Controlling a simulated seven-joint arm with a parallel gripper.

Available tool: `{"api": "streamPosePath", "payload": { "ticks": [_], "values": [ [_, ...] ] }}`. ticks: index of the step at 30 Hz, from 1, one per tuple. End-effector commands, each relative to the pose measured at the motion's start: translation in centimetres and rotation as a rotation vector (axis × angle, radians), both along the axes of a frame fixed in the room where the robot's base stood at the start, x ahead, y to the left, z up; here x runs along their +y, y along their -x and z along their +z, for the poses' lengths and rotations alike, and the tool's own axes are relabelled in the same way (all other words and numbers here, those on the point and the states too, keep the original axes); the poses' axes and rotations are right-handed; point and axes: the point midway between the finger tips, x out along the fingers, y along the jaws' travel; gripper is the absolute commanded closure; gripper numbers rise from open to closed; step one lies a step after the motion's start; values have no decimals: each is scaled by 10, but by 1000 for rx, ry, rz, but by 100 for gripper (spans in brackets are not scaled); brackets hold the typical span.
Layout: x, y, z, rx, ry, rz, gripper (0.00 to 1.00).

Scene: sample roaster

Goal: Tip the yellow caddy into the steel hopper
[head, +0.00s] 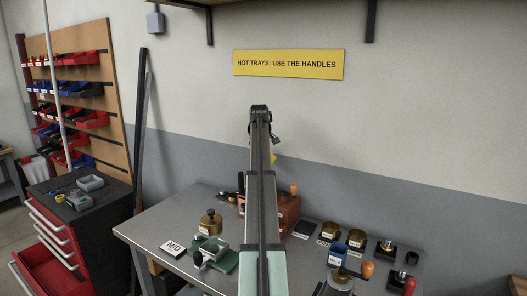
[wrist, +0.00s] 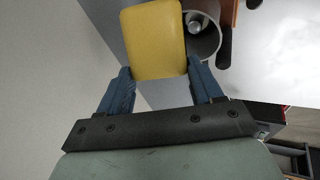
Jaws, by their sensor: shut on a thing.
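The yellow caddy (wrist: 155,40) is held between the two blue fingers of my gripper (wrist: 158,78) in the wrist view. Its flat yellow face is towards the camera, so its inside and contents are hidden. A round grey metal opening, which looks like the steel hopper (wrist: 214,50), shows beyond the caddy's right edge, partly covered by it. I cannot tell the height gap between them. In the head view only a small yellow corner of the caddy (head: 274,158) shows right of my arm. My arm hides the gripper and the hopper there.
A brown roaster body (head: 288,212) stands on the steel table (head: 150,232) behind my arm. A blue caddy (head: 338,250), brass tins (head: 357,238) and wooden-handled tools (head: 367,270) crowd the right. A brass weight (head: 211,222) and a MID card (head: 173,247) are left.

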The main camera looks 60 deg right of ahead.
Motion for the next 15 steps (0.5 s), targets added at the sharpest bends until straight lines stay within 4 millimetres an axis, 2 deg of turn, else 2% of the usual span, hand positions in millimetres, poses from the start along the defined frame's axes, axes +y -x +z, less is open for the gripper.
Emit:
{"api": "streamPosePath", "payload": {
  "ticks": [15],
  "values": [
    [3, -25, -18, 419, 67, 2, 83]
  ]
}}
